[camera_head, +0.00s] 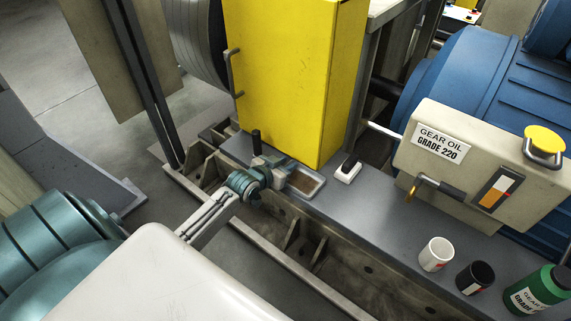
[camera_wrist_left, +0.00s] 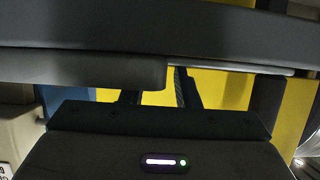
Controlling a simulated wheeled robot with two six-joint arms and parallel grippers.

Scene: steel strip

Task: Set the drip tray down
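The drip tray (camera_head: 320,190) is a shallow, light-rimmed tray with a brown inside, in the middle of the head view. It appears at or just above the grey steel ledge; I cannot tell whether it touches. My left gripper (camera_head: 275,170) is at the tray's left end and hides part of it. In the left wrist view, two dark fingers (camera_wrist_left: 160,96) show with a gap and yellow behind them. A wide dark grey bar crosses above and covers part of them. Whether they are closed on the tray is hidden. My right gripper is in neither view.
A yellow cabinet (camera_head: 280,75) rises right behind the tray. A small white block with a black top (camera_head: 348,168) stands to its right. The ledge (camera_head: 375,205) between is clear.

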